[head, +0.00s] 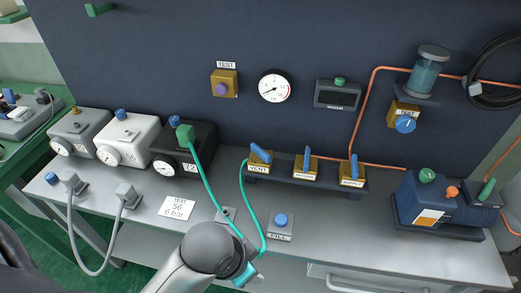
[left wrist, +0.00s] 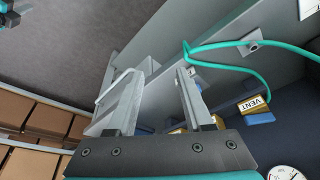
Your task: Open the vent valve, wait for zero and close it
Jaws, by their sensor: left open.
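The vent valve (head: 260,158) is a yellow block labelled VENT with a blue lever, at the left end of a dark rail along the back of the bench. Its lever slants from upper left to lower right. In the left wrist view the VENT block (left wrist: 254,104) shows upside down at right. A round white gauge (head: 275,86) hangs on the wall above; its needle points lower left, its figures too small to read. My left gripper (head: 246,272) is at the bench's front edge, well short of the valve. Its fingers (left wrist: 157,100) are apart and empty. My right gripper is not seen.
Two more blue-lever valves (head: 306,165) stand beside the vent valve, levers near upright. A green hose (head: 202,185) runs from the dark 12 box (head: 184,157) toward the bench front, near my left gripper. A FILL button (head: 281,222) and a blue pump (head: 432,203) stand right.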

